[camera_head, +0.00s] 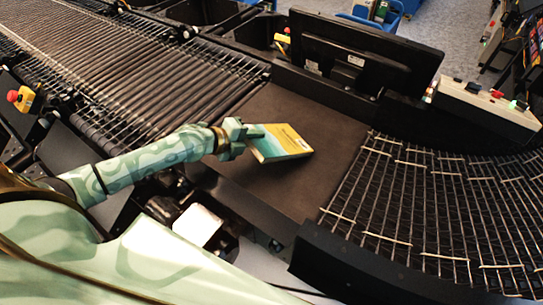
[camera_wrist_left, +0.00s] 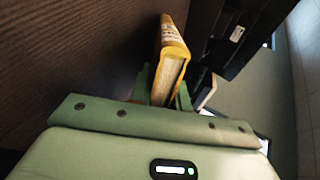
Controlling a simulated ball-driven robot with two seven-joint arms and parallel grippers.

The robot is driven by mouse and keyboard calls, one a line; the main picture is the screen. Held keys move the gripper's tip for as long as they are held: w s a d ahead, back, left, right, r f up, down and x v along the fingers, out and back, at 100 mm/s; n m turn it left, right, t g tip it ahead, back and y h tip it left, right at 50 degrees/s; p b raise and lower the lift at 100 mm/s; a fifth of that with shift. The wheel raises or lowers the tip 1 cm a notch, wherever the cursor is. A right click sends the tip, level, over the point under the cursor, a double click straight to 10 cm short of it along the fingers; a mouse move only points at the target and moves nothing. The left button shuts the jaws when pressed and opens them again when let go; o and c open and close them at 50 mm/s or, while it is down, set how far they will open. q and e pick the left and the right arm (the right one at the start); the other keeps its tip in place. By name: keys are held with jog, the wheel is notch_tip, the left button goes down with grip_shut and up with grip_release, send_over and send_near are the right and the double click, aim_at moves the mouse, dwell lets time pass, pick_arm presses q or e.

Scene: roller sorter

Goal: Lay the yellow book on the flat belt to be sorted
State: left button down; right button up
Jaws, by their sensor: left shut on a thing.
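The yellow book (camera_head: 280,142), with a pale blue part on its cover, is over the dark flat belt (camera_head: 318,125) in the head view. My left gripper (camera_head: 255,135) is shut on the book's near left edge. In the left wrist view the yellow book (camera_wrist_left: 172,60) stands out between the two fingers of my left gripper (camera_wrist_left: 163,88), its spine and page edges showing. I cannot tell whether the book touches the belt. My right gripper is not in view.
A roller conveyor (camera_head: 150,70) runs off to the upper left, and a curved roller section (camera_head: 430,200) lies to the right. A black monitor (camera_head: 357,55) stands behind the belt. A red emergency button (camera_head: 13,96) sits at the left. The belt around the book is clear.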

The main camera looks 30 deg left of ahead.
pick_arm(q)
jog(key=shift+r, duration=0.1)
jog(key=c, duration=1.5)
grip_release()
jog(key=shift+a, duration=0.1)
jog(key=shift+s+a, duration=0.1)
jog(key=shift+s, duration=0.1)
jog(key=p+v, duration=0.2)
jog(key=v, duration=0.5)
jog(key=shift+s+r+p, duration=0.15)
jog(key=shift+s+p, duration=0.1)
jog(key=shift+p, duration=0.1)
jog(key=shift+a, duration=0.1)
